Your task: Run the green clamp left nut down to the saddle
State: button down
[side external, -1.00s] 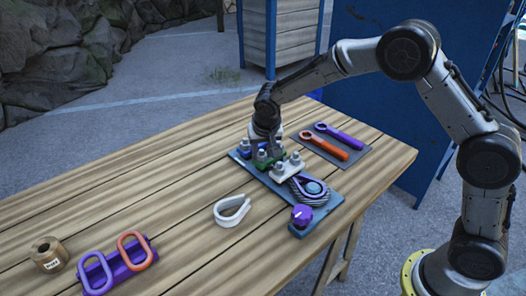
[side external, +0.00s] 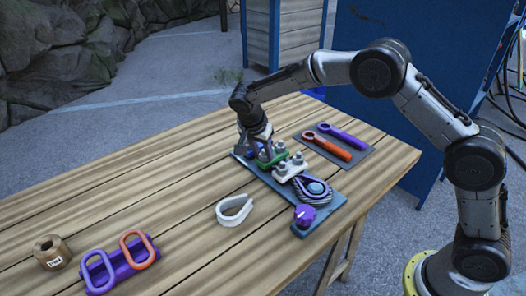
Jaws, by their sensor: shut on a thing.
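The green clamp (side external: 274,161) sits on the blue-grey base plate (side external: 329,206), between a blue clamp and a white clamp (side external: 289,172). Its right nut (side external: 281,147) shows upright. My gripper (side external: 265,152) points down at the left end of the green clamp and is shut on the left nut there. The fingers largely hide that nut, so its gap to the saddle cannot be made out. The blue clamp (side external: 247,152) is partly covered by my gripper.
A cable loop (side external: 313,189) and a purple knob (side external: 304,215) are on the plate's near end. Orange (side external: 327,146) and purple (side external: 342,136) wrenches lie on a dark mat behind. A white loop (side external: 234,211), a purple holder (side external: 113,270) and a tape roll (side external: 51,252) stand in front.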

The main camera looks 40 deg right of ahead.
jog(key=shift+w+r, duration=0.1)
jog(key=shift+r, duration=0.25)
jog(key=c, duration=0.9)
grip_release()
jog(key=shift+c, duration=0.2)
jog(key=o, duration=0.4)
jog(key=shift+f, duration=0.2)
jog(key=shift+a, duration=0.1)
jog(key=v, duration=1.3)
jog(key=shift+a+r, duration=0.1)
jog(key=shift+r, duration=0.3)
